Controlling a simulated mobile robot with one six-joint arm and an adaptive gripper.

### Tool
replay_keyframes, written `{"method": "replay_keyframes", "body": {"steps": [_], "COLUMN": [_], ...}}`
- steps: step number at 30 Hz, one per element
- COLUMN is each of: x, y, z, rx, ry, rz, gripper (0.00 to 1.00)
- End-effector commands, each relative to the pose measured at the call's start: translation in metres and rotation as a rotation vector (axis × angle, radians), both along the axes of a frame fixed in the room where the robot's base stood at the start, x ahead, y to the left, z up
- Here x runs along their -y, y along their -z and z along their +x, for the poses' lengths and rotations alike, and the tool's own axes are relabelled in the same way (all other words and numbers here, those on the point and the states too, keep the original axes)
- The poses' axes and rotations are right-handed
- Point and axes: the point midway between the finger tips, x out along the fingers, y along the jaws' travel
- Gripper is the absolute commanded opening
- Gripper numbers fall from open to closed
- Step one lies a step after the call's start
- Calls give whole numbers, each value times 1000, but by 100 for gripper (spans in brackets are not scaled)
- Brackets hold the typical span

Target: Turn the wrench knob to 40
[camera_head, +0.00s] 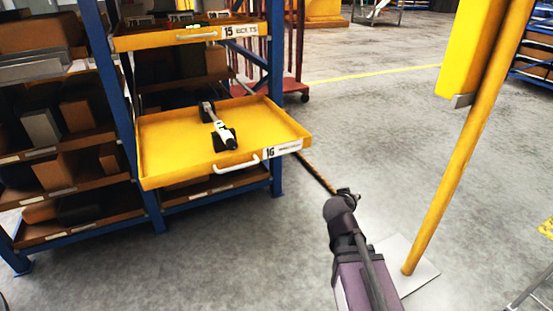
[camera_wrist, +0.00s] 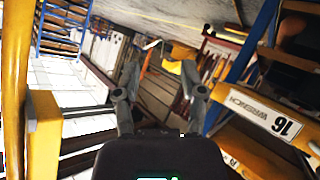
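A white and black wrench (camera_head: 221,128) lies in the pulled-out yellow drawer (camera_head: 165,155) labelled 16, resting on dark supports. Its knob and any scale are too small to make out in the head view. My gripper (camera_head: 345,194) is to the right of and in front of the drawer, clear of it, over the floor. In the wrist view, the two fingers of my gripper (camera_wrist: 160,82) stand apart with nothing between them. The wrist view also shows the drawer's label (camera_wrist: 264,112), reading 16 and WRENCH, at the right; the wrench does not show there.
Drawer 15 (camera_head: 190,37) sits above drawer 16 in a blue-framed rack (camera_head: 147,190). A yellow post (camera_head: 455,160) stands right of my arm on a pale base plate (camera_head: 415,282). The grey floor (camera_head: 350,120) between rack and post is mostly clear.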

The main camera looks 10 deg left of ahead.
Motion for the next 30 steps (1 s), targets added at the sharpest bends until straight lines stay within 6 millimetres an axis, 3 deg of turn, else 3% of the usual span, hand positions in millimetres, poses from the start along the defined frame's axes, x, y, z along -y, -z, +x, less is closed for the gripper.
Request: {"method": "replay_keyframes", "body": {"steps": [9,18,24,30], "x": [40,48,45,45], "y": [64,88,89,89], "z": [-72,-141,-159,-161], "rx": [-497,-884,-982,-992], "ry": [170,153,116,112], "rz": [182,381,438,444], "gripper": [53,53,53,53]}}
